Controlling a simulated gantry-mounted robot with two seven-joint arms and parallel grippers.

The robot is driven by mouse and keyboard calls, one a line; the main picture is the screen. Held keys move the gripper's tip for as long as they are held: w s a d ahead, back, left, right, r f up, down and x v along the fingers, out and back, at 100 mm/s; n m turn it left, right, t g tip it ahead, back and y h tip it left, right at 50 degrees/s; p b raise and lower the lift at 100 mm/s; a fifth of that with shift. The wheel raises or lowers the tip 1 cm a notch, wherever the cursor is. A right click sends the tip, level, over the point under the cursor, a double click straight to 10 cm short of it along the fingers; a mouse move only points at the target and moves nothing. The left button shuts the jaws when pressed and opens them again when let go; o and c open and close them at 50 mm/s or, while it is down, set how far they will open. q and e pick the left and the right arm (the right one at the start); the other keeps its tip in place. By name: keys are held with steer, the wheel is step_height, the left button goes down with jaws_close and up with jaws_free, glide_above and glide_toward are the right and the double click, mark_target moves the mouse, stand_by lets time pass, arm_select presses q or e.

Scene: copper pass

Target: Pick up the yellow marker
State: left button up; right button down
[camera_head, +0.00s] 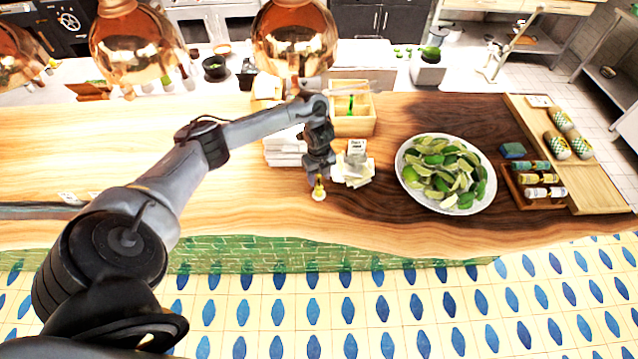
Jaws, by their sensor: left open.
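My left arm reaches in from the left over the wooden counter (200,225). My left gripper (318,183) points down near the counter's front part and is open. A small yellow thing (319,191), which looks like the yellow marker, shows at its fingertips, with a pale round part at its lower end. The fingers hide part of it, and I cannot tell whether they touch it. My right gripper is not in view.
Papers with a small card (356,149) lie just right of my left gripper. Behind are white stacked containers (285,150) and a wooden box (354,126). A white bowl of limes (409,188) and a bottle tray (512,190) stand right. Copper lamps (293,40) hang above.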

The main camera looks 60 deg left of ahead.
arm_select(q)
steer(key=shift+a+f, duration=0.1)
steer(key=shift+f, duration=0.5)
jaws_close()
steer(key=shift+r, duration=0.1)
steer(key=r, duration=0.1)
steer(key=r+p, duration=0.1)
steer(key=r, duration=0.2)
steer(key=shift+w+d+r, duration=0.1)
steer(key=shift+d+r, duration=0.15)
steer(key=shift+r, duration=0.1)
steer(key=w+d+r+p, duration=0.2)
steer(key=d+r, duration=0.4)
steer(key=d, duration=0.5)
steer(key=shift+w+p, duration=0.3)
steer(key=shift+p, duration=0.6)
